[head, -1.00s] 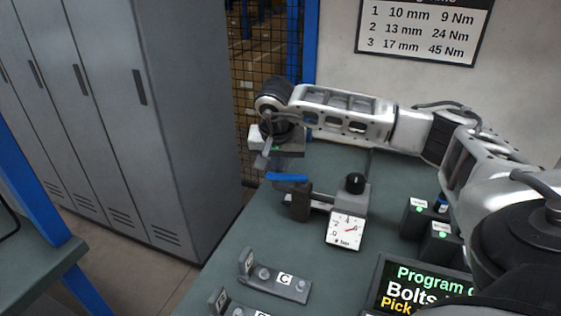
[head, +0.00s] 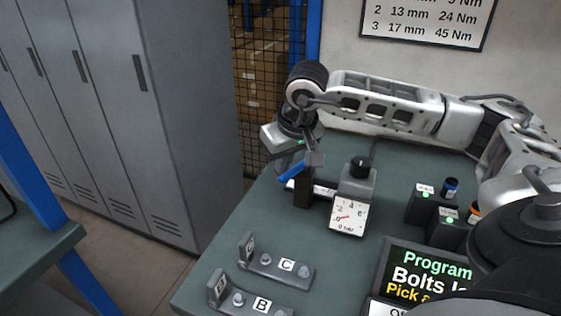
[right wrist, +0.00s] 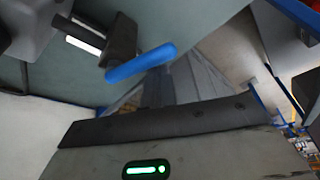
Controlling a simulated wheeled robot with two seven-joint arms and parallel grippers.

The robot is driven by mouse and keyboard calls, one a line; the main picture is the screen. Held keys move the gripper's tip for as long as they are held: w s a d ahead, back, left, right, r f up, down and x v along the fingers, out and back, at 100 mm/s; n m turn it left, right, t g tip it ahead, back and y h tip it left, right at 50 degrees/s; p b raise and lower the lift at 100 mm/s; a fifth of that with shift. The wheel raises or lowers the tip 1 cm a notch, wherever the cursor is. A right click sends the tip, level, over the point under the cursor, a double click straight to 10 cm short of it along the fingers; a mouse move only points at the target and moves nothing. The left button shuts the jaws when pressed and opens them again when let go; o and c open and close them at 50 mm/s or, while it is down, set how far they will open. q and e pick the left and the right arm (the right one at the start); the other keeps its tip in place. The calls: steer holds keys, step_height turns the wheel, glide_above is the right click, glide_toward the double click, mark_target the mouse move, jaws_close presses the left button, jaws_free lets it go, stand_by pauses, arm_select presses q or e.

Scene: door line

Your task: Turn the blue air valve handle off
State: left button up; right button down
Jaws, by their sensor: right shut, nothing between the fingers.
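The blue valve handle (head: 293,171) sits on a dark valve block (head: 303,190) on the pipe, at the bench's far left end. It slants up to the right in the head view, crosswise to the pipe. It also shows in the right wrist view (right wrist: 140,64). The gauge (head: 349,217) beside it has its red needle pointing left and its text reads 0 bar. My right gripper (head: 314,159) is shut and empty, just above the handle's right end. I cannot tell if they touch. My left gripper is not in view.
A grey regulator with a black knob (head: 360,166) stands right of the valve. Brackets labelled C (head: 284,267) and B (head: 259,303) lie nearer. A screen (head: 430,275) and dark boxes with green lights (head: 425,204) are at right. Grey lockers (head: 180,110) stand left.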

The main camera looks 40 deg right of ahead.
steer(key=shift+s+b, duration=0.8)
steer(key=shift+s, duration=0.2)
steer(key=shift+s+f, duration=0.1)
steer(key=shift+s, duration=0.1)
steer(key=shift+r, duration=0.5)
steer(key=p+v, duration=0.1)
steer(key=v, duration=1.4)
steer(key=shift+d, duration=0.1)
